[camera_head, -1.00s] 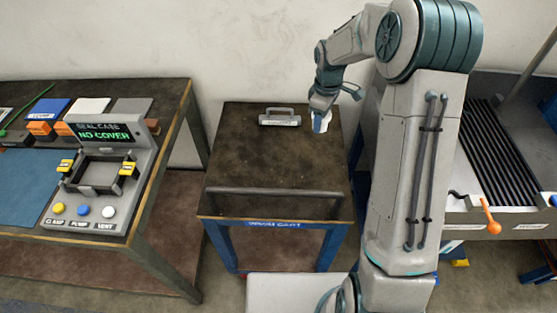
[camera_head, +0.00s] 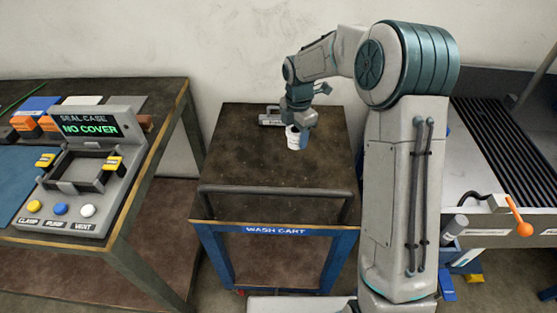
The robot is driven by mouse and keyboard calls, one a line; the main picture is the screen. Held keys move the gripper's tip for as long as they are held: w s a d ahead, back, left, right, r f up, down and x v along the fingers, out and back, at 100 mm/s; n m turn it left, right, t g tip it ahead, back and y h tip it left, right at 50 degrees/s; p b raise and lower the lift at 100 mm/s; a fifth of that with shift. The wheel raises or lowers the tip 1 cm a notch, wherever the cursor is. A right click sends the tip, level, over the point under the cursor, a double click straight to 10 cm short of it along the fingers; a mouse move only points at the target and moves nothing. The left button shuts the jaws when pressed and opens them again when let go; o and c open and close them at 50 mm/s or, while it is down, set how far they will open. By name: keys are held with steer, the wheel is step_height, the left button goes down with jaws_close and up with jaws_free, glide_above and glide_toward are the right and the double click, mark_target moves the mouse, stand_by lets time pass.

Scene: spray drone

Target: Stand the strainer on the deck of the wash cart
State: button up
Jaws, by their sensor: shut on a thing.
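The wash cart (camera_head: 274,231) stands in the middle, with a dark brown deck (camera_head: 250,165), blue legs and a push bar along its front. My gripper (camera_head: 299,130) points down over the back right part of the deck. It is shut on a small white, ribbed cylinder, the strainer (camera_head: 293,139), which is upright. The strainer's lower end is at or close above the deck; I cannot tell whether it touches. The gripper's fingers hide part of the strainer.
A grey handled block (camera_head: 270,117) lies at the back of the deck, left of my gripper. At left, a bench holds the seal case (camera_head: 90,150), reading NO COVER. The deck's front half is clear.

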steer(key=s+a+f, duration=0.2)
steer(key=a, duration=0.1)
steer(key=s+a+f, duration=0.1)
steer(key=a, duration=0.1)
steer(key=shift+s+f, duration=0.3)
steer(key=shift+f, duration=2.05)
steer(key=shift+f, duration=0.2)
steer(key=o, duration=1)
steer(key=shift+c, duration=0.2)
steer(key=shift+r, duration=0.15)
